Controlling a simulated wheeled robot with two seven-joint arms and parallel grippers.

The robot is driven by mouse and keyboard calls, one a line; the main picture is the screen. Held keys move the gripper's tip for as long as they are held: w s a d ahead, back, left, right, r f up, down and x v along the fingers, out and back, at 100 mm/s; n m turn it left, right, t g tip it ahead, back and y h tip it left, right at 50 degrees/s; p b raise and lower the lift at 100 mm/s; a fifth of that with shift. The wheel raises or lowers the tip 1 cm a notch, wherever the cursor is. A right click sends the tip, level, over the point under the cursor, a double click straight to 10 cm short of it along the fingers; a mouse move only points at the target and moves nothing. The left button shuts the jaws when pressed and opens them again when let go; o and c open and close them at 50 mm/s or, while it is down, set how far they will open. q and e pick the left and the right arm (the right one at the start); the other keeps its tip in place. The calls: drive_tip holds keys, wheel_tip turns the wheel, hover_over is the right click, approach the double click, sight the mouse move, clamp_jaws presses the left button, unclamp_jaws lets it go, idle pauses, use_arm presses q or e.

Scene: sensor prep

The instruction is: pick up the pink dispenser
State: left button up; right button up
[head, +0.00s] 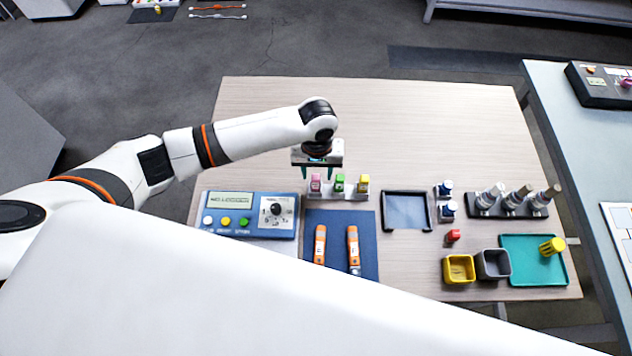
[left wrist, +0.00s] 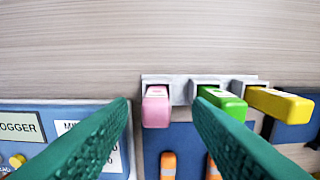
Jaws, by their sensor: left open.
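The pink dispenser (head: 316,183) stands in the leftmost place of a light grey rack (head: 350,194) on the wooden table. It also shows in the left wrist view (left wrist: 156,106), between my finger lines and beyond the tips. A green dispenser (head: 339,183) and a yellow dispenser (head: 363,183) stand to its right in the same rack. My left gripper (head: 320,172) is open and empty, with its green fingers just above and around the pink dispenser in the head view. I cannot tell whether a finger touches anything. My right gripper is not in view.
A blue logger box (head: 248,228) lies close to the left of the rack. A blue mat (head: 338,262) with two orange tools is in front. A dark tray (head: 406,211), small bottles, cups and a teal tray (head: 515,270) stand to the right. The table's back is clear.

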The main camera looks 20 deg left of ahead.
sight(316, 177)
use_arm(q)
drive_tip(key=shift+s+a+f, duration=0.1)
drive_tip(key=shift+s+f, duration=0.05)
drive_tip(key=shift+f, duration=1)
drive_tip(key=shift+s+f, duration=0.1)
drive_tip(key=shift+f, duration=1)
clamp_jaws()
drive_tip(key=shift+r, duration=0.1)
wheel_tip(316, 177, up, 10)
